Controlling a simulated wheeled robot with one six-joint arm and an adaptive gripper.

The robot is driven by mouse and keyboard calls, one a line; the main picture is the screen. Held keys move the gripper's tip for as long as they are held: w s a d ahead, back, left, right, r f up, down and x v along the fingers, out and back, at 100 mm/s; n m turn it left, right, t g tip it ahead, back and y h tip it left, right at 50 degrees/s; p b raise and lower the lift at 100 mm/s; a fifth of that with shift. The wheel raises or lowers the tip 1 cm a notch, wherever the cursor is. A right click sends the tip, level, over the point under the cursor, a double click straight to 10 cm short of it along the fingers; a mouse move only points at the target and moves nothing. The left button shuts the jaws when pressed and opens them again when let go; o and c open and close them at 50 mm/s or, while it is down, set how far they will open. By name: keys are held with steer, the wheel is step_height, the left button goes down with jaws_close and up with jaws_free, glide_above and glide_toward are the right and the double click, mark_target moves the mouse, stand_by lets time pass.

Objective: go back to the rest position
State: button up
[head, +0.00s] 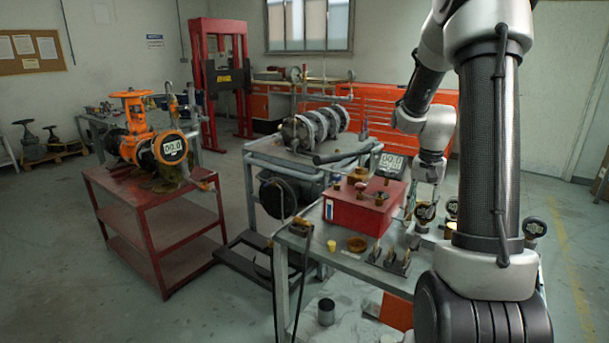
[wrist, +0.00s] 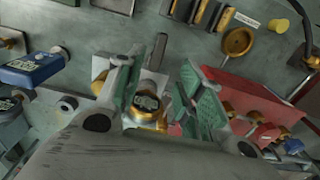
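My gripper (head: 424,190) hangs pointing down over the grey workbench (head: 300,243), at the right side of the red box. In the wrist view my gripper (wrist: 160,85) has its two green-padded fingers spread apart, so it is open. A small brass gauge with a dark digital face (wrist: 147,103) shows between the fingers, with a grey metal piece beside it. I see no finger pad closed on the gauge. In the head view a similar round gauge (head: 425,212) shows close under the fingers; the exact gap is unclear.
The red box (head: 362,208) with brass fittings stands close beside my gripper. Brass-tipped blocks (head: 390,260) and a brass dish (head: 357,244) lie in front. A red cart (head: 165,235) carries an orange valve (head: 150,145). Open floor lies at the left.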

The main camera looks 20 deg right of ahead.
steer(key=s+a+r+n+t, duration=0.4)
steer(key=s+a+r+n, duration=0.6)
steer(key=s+a+r, duration=0.5)
steer(key=s+a, duration=0.3)
steer(key=s, duration=0.1)
steer(key=shift+s+r, duration=0.25)
steer(key=shift+r, duration=0.15)
